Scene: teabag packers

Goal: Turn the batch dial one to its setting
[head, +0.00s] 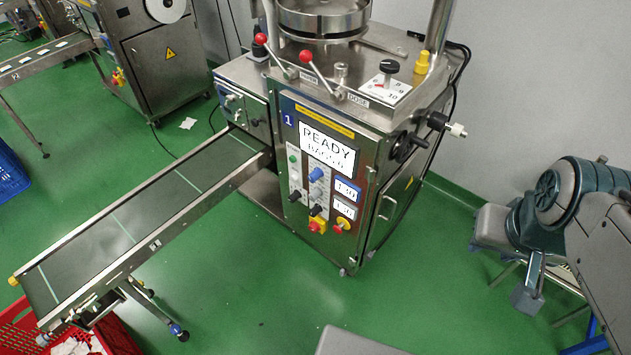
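The machine marked 1 (318,180) stands in the middle of the head view. A black knob (389,66) sits on a white numbered plate (384,91) on its top, at the right; I read 6, 8 and 10 there. I cannot read its pointer or confirm which control is batch dial one. My arm is folded at the right edge, well apart from the machine. A blue-grey end piece (527,299) hangs there, perhaps my gripper; no fingers or held thing can be made out.
A conveyor (130,220) runs to the lower left, above a red crate (115,335). Green floor (260,305) is clear before the machine.

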